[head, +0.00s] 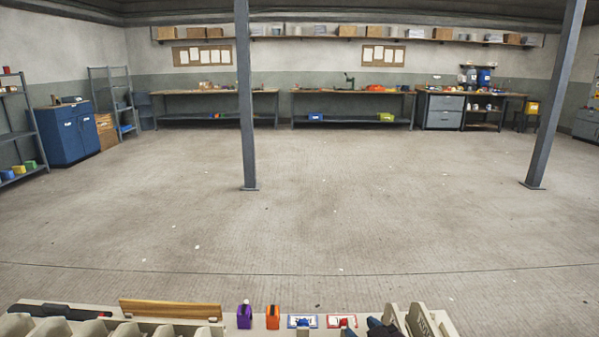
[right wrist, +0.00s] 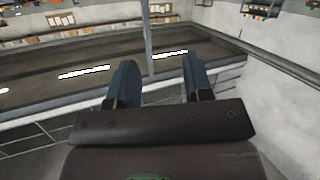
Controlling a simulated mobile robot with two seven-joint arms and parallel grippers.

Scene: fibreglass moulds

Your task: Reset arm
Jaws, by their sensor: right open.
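My right gripper (right wrist: 158,62) shows in the right wrist view with its two dark blue fingers apart and nothing between them. It faces out over the room, clear of any object. In the head view a small dark part of my right gripper (head: 384,327) shows at the bottom edge, right of centre. My left gripper is not in view.
Along the bottom of the head view are a wooden board (head: 170,309), a black tool (head: 58,311), a purple item (head: 244,316), an orange item (head: 272,317), and blue (head: 302,321) and red-and-white (head: 341,320) items. Pale moulds stand at both sides. Open floor and posts (head: 246,110) lie beyond.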

